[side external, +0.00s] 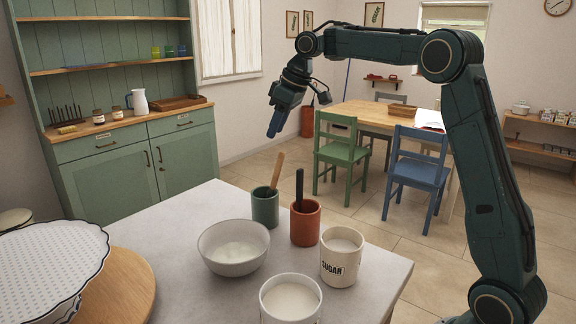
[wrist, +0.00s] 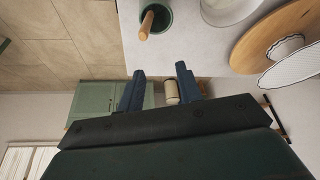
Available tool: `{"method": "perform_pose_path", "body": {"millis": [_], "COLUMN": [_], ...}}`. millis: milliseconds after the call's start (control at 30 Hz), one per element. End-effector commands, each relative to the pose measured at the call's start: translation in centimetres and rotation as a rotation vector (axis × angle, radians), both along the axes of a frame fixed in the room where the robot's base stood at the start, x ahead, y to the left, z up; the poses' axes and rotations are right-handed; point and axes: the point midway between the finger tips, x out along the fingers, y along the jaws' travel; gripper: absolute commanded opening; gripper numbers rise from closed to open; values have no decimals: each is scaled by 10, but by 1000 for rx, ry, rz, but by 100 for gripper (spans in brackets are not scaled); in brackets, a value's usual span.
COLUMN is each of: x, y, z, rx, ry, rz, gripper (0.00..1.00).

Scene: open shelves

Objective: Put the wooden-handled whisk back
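A wooden handle (side external: 278,169) stands up out of a green pot (side external: 265,209) on the pale counter, leaning a little to the right. Its lower end is hidden in the pot, so I cannot see whether it is the whisk. The handle (wrist: 147,24) and the green pot (wrist: 165,20) also show at the top of the wrist view. My gripper (side external: 276,124) hangs above and beyond the pot, clear of it. In the wrist view my gripper (wrist: 163,80) has its two fingers apart, and nothing seems held. A pale cylinder (wrist: 172,92) shows between them, apparently behind.
A red pot (side external: 305,223) with a black handle, a white bowl (side external: 233,247), a sugar canister (side external: 341,256) and another white container (side external: 290,300) crowd the counter. A round wooden board (side external: 130,288) is at left. Green shelves (side external: 105,170) stand behind.

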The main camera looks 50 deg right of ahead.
Motion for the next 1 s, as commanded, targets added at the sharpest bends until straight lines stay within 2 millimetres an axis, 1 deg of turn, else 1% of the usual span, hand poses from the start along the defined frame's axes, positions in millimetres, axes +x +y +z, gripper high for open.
{"method": "perform_pose_path", "body": {"millis": [467,633,767,867,1000], "x": [0,-8,-23,-40,-72], "y": [1,7,19,32,51], "z": [0,5,14,21,29], "rx": [0,2,5,10,15], "ry": [0,-4,-9,-15,-22], "rz": [-1,-9,-25,-44,-76], "gripper": [36,36,36,36,36]}}
